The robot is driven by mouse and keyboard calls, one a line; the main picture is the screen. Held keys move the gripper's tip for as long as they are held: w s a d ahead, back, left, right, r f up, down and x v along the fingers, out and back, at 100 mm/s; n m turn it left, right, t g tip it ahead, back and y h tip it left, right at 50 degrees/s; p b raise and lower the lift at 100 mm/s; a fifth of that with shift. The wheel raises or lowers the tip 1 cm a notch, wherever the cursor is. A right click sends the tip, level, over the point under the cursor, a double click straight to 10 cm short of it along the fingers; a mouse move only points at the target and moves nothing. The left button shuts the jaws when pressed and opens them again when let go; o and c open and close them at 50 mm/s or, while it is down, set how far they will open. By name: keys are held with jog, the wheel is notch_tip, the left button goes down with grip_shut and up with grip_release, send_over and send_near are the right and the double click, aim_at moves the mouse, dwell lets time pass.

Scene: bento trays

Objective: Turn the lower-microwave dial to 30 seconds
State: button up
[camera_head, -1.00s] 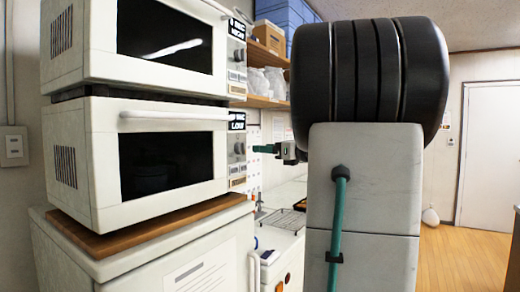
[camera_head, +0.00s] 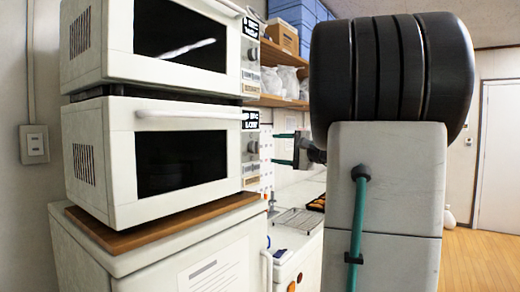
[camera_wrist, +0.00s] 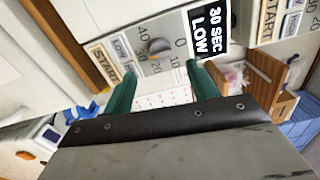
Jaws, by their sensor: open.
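The lower microwave (camera_head: 122,201) is white with a dark window. Its narrow control panel (camera_head: 251,172) is at its right edge, under a black label (camera_head: 250,120). In the wrist view the label reads "30 SEC LOW" (camera_wrist: 209,30). The grey dial face (camera_wrist: 165,48) there shows numbers including 0, 10, 20, 30 and 40; its pointer setting is unclear. My gripper (camera_head: 276,149) is to the right of the panel, fingers toward it. In the wrist view its two green fingers (camera_wrist: 160,80) are apart and empty, near the dial's edge. Contact with it cannot be told.
The upper microwave (camera_head: 82,77) sits above the lower one, which rests on a wooden board (camera_head: 110,238) on a white cabinet (camera_head: 120,272). Shelves with bags (camera_head: 288,82) and blue boxes (camera_head: 295,12) are behind. A wire rack (camera_head: 297,220) lies on the counter.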

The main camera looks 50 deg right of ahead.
aim_at(255, 147)
jog(key=w+n, duration=0.2)
jog(key=w, duration=0.6)
jog(key=shift+a+n, duration=0.3)
jog(key=shift+n, duration=0.1)
jog(key=shift+s, duration=0.1)
